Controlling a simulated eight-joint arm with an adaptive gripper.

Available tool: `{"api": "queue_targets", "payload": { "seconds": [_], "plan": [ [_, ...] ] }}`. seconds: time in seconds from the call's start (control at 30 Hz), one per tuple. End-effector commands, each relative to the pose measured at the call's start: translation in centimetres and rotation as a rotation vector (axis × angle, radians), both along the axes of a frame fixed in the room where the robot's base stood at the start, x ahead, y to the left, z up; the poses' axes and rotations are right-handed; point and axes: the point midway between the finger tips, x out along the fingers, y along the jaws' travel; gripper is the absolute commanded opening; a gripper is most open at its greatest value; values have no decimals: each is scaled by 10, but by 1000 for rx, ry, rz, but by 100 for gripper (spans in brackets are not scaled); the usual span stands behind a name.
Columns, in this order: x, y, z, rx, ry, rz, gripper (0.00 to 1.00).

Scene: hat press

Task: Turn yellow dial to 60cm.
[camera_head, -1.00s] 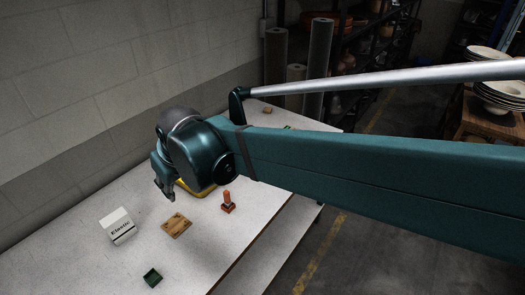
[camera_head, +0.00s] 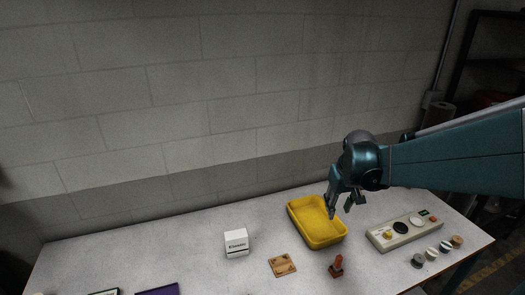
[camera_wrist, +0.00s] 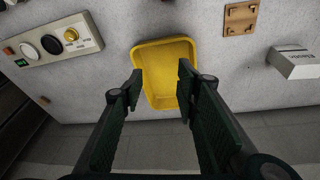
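The small yellow dial (camera_head: 387,234) sits at the left end of a pale control panel (camera_head: 375,241) on the table. In the wrist view the dial (camera_wrist: 71,35) is at the right end of the panel (camera_wrist: 88,26), upper left of the picture. Its markings are too small to read. My gripper (camera_head: 346,210) is open and empty above the yellow tray (camera_head: 322,241), left of and apart from the panel. The wrist view shows its two fingers spread (camera_wrist: 160,76), with the tray between and beyond them.
The panel also carries a black disc (camera_head: 400,227), a white disc (camera_head: 417,220) and a small green display (camera_head: 424,213). Several spools stand before it. A red stamp (camera_head: 337,267), a wooden plate (camera_head: 282,265) and a white box (camera_head: 236,243) lie left. A wall stands behind the table.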

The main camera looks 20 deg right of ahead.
Motion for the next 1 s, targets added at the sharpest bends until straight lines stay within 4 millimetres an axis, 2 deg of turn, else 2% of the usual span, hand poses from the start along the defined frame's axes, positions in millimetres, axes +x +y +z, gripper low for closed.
{"api": "queue_targets", "payload": {
  "seconds": [0.03, 0.5, 1.0],
  "plan": [
    [2, -12, 1, 3, 9, -10, 31],
    [1, -110, -27, 43, 101, -73, 31],
    [-26, -212, -72, 105, 187, -139, 31]
  ]
}}
